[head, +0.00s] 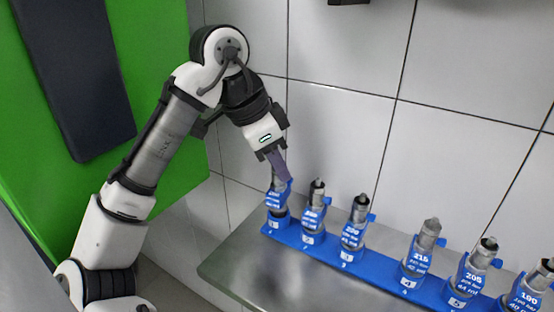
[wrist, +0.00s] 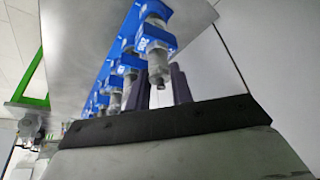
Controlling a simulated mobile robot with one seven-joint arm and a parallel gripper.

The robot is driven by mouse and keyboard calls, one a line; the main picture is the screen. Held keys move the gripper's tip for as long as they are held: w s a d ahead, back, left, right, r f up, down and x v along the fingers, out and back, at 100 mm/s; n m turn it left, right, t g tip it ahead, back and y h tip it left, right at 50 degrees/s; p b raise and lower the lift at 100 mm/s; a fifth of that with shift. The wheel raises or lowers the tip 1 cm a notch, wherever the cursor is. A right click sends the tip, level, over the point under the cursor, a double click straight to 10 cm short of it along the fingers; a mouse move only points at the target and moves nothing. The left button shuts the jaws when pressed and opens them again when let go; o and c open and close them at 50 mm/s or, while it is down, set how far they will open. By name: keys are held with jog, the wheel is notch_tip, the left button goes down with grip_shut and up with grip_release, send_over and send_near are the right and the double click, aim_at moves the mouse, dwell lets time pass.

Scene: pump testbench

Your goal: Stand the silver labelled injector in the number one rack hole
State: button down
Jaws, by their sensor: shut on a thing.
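My gripper (head: 279,168) is shut on the upper part of a silver injector with a blue label collar (head: 278,198) at the left end of the blue rack (head: 378,270). This injector is roughly upright at the place marked 1, its lower end at the rack; whether it is fully seated I cannot tell. The fingers hide part of its top. In the wrist view the silver injector (wrist: 156,66) stands between the two dark fingers of my gripper (wrist: 160,88). Its label text is too small to read surely.
Several other blue-labelled injectors stand along the rack to the right, the nearest at place 2 (head: 314,208). Places 3 (head: 355,222) and 4 (head: 421,250) are also filled. The rack is on a grey metal bench (head: 235,268) against a tiled wall. Bare bench lies in front.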

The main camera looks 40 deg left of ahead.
jog(key=shift+f, duration=0.6)
jog(key=c, duration=1.1)
grip_release()
jog(key=shift+c, duration=0.2)
jog(key=shift+r, duration=0.1)
jog(key=v, duration=1.3)
jog(key=shift+s+r, duration=0.15)
jog(key=shift+r, duration=0.15)
jog(key=shift+a, duration=0.1)
